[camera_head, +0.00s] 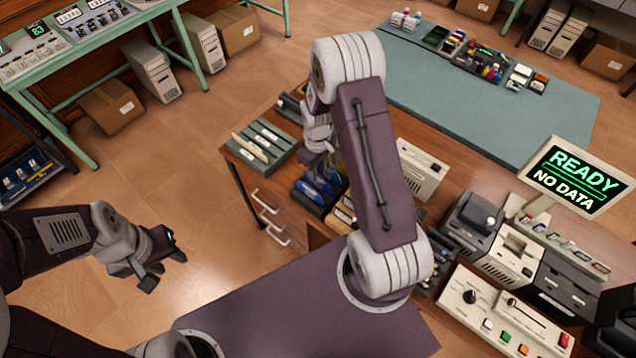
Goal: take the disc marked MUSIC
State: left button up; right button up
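No label reading MUSIC is legible, so I cannot tell which disc it is. A grey-green rack (262,149) with several upright pale-labelled items stands at the desk's left end. A dark bin of blue-labelled items (318,187) is to its right, partly behind my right arm. My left gripper (165,269) is open and empty over the floor, left of the desk.
A monitor (571,178) reading READY NO DATA stands at the right. Grey drive-like units (508,252) and a control panel (505,318) with coloured buttons are below it. Open floor (180,180) lies to the left.

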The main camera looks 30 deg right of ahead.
aim_at(318, 184)
jog(key=f, duration=0.3)
jog(key=shift+d+f, duration=0.25)
jog(key=shift+f, duration=0.05)
grip_shut()
dwell(1.1)
